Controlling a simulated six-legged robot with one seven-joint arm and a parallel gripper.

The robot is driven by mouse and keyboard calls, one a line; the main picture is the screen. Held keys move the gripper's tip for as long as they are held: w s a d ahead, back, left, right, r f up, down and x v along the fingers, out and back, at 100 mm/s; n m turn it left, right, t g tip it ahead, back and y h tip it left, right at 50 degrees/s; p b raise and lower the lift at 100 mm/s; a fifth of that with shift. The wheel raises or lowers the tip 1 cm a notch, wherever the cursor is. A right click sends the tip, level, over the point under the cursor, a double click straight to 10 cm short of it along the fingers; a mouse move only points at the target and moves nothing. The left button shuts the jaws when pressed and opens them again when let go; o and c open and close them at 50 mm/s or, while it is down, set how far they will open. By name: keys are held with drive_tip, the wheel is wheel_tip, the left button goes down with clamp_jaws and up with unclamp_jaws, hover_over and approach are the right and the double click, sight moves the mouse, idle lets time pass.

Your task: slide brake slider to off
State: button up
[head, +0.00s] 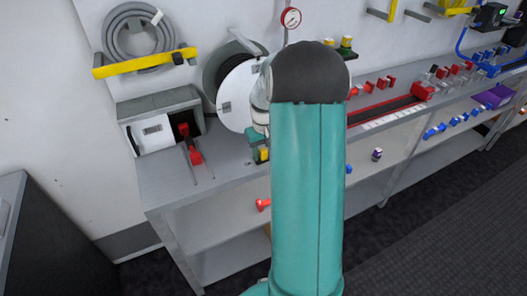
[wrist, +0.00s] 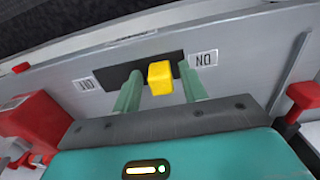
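The brake slider's yellow knob (wrist: 160,77) sits in a black slot (wrist: 109,76) on a grey panel in the wrist view. A white label (wrist: 204,59) at the slot's right end reads like an upside-down ON. The label (wrist: 87,84) at the left end is too small to read surely. The knob is nearer the right end. My gripper (wrist: 158,88) is open, one green finger on each side of the knob, with gaps showing. In the head view my gripper (head: 255,137) is mostly hidden behind my arm, by a yellow piece (head: 263,154) on the bench.
A red part (wrist: 35,130) lies left of my gripper and a red handle (wrist: 304,100) right of it. In the head view, a hose reel (head: 238,100) stands behind, and a red lever (head: 190,145) is to the left. The bench front (head: 165,215) faces free floor.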

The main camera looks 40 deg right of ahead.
drive_tip(key=shift+w, duration=0.1)
clamp_jaws()
drive_tip(key=shift+s+d, duration=0.25)
drive_tip(key=shift+d, duration=0.55)
drive_tip(key=shift+s+d, duration=0.2)
drive_tip(key=shift+d, duration=0.55)
drive_tip(key=shift+o, duration=0.8)
unclamp_jaws()
drive_tip(key=shift+r, duration=0.1)
wheel_tip(320, 180, up, 14)
drive_tip(key=shift+f, duration=0.2)
